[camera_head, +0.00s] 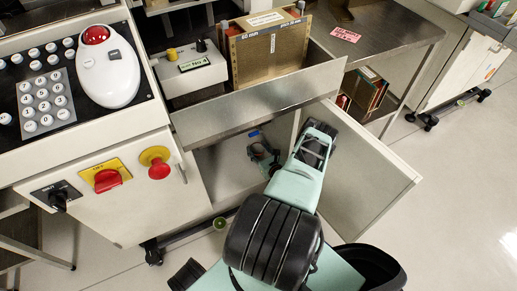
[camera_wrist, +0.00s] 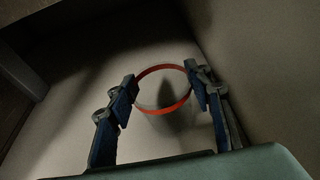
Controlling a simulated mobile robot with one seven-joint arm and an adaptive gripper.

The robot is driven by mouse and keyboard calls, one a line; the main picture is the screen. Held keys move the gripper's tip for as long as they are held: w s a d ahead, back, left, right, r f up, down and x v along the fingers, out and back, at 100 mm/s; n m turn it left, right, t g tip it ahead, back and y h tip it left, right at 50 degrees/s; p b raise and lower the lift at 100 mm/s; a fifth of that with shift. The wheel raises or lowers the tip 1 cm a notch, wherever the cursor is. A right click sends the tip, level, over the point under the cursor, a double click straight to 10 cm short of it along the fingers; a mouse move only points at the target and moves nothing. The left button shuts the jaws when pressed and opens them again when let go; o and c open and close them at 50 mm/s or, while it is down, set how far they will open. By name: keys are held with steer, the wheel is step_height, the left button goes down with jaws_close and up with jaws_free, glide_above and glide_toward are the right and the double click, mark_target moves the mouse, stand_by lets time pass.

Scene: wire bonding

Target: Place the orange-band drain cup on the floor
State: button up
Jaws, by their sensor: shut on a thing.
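The orange-band drain cup (camera_wrist: 168,122) is in the middle of the wrist view, a pale round cup with an orange-red band around its rim. My gripper (camera_wrist: 163,82) has one blue-and-grey finger on each side of the cup, shut on it near the rim. In the head view my gripper (camera_head: 262,150) is inside the open cabinet compartment under the drawer. The cup is too small and dark there to make out clearly. The wrist view shows a plain pale surface behind the cup; I cannot tell if the cup touches it.
The open cabinet door (camera_head: 365,165) stands right of my arm, and the pulled-out metal drawer (camera_head: 260,105) is above. The floor (camera_head: 455,190) at the right is clear.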

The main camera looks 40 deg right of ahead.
steer(key=shift+f, duration=0.15)
steer(key=shift+f, duration=0.1)
steer(key=o, duration=1.2)
steer(key=shift+o, duration=0.2)
